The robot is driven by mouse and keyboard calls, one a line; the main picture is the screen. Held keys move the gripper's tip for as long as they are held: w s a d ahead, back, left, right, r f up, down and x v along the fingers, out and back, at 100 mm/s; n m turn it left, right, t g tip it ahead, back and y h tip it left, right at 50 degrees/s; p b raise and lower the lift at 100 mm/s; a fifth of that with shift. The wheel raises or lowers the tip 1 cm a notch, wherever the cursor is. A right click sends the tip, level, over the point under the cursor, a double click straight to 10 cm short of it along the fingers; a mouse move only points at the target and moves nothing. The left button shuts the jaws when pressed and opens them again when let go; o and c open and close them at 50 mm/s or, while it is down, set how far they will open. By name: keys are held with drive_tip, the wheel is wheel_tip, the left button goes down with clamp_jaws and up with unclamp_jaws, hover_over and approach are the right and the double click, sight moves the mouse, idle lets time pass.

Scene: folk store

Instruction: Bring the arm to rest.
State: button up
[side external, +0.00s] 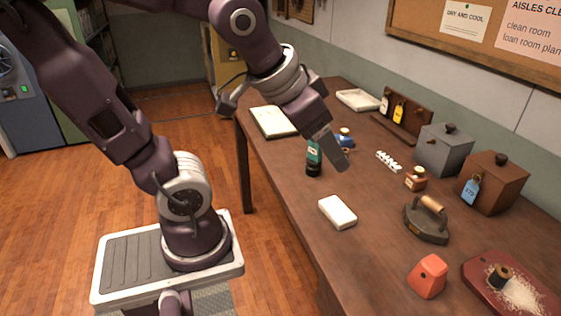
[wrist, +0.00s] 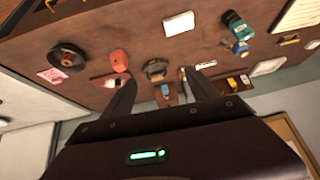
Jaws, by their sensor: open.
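My gripper (side external: 340,160) is above the wooden table (side external: 290,180), beside the dark green bottle (side external: 314,170) in the side view. Its fingers point downward and to the right. In the wrist view my gripper (wrist: 160,88) shows its two fingers spread apart, with nothing held between them. A white block (side external: 337,212) lies on the table nearer the front edge. It also shows in the wrist view (wrist: 179,24), beyond the fingers. A small blue object (side external: 346,141) is partly hidden behind the gripper.
A flat iron (side external: 427,226), a red object (side external: 428,276) and a red board (side external: 477,264) with grains stand to the right. A grey box (side external: 444,150), a brown box (side external: 497,182) and a small jar (side external: 415,179) line the back. A book (side external: 274,121) lies far left.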

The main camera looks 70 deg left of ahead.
drive_tip(key=s+d+g, duration=0.1)
drive_tip(key=s+d, duration=0.1)
drive_tip(key=s, duration=0.6)
drive_tip(key=shift+s+d+f+h, duration=0.15)
drive_tip(key=shift+s+f+h, duration=0.05)
drive_tip(key=shift+f+h, duration=0.2)
